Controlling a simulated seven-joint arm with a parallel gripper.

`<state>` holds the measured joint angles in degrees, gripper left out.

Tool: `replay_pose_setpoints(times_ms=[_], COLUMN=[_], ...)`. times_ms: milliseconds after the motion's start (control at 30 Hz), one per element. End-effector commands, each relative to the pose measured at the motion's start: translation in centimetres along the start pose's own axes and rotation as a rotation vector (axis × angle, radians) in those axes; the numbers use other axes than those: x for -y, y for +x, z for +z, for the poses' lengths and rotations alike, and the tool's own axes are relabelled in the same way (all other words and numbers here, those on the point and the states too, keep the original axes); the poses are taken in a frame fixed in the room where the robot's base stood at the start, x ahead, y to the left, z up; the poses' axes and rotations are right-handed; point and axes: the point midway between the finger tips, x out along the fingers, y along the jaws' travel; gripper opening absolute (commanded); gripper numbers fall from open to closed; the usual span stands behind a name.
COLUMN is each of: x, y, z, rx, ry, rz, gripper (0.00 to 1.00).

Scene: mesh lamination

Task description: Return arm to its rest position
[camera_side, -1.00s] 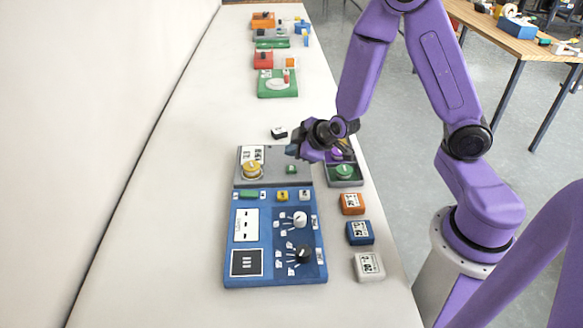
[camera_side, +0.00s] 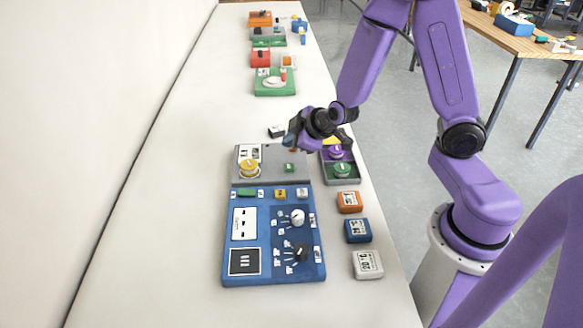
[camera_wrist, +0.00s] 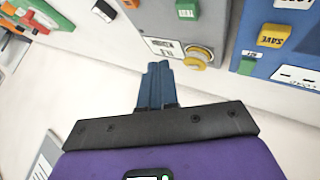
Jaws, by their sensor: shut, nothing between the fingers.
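My gripper (camera_side: 291,138) hangs over the back edge of the grey panel (camera_side: 262,171) in the side view, apart from it and above the table. In the wrist view my gripper (camera_wrist: 157,70) shows its two blue fingers pressed together with nothing between them. The grey panel (camera_wrist: 165,20) carries a yellow round knob (camera_wrist: 197,57) and a green button (camera_wrist: 188,9). Whether the fingertips touch anything is not visible, but they look clear of the panel.
A blue control panel (camera_side: 265,268) with knobs lies in front. A tray (camera_side: 355,181) with a green and a purple button is at right. Orange (camera_side: 349,202), blue (camera_side: 357,230) and white (camera_side: 367,264) blocks line the right edge. A black-and-white block (camera_side: 276,131) lies behind the grey panel.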

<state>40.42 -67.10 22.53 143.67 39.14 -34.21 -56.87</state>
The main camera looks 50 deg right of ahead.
Motion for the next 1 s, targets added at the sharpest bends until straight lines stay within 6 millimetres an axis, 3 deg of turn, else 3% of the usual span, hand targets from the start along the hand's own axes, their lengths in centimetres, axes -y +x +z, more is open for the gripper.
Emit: replay_pose_setpoints(times_ms=[133, 233, 367, 533, 667, 800, 1000], x=[2.2, 5.3, 9.7, 13.5, 14.6, 14.0, 12.3], y=[-1.4, -3.8, -8.3, -14.7, -19.3, -23.1, -25.8], z=[-1.3, -2.6, -3.2, -1.5, 1.1, 4.1, 6.9], rx=[-0.029, -0.047, -0.028, 0.067, 0.176, 0.293, 0.4], ry=[0.009, 0.013, -0.011, -0.092, -0.176, -0.262, -0.33], rz=[-0.099, -0.24, -0.446, -0.645, -0.724, -0.732, -0.683], gripper=[0.0, 0.0, 0.0, 0.0, 0.0, 0.0, 0.0])
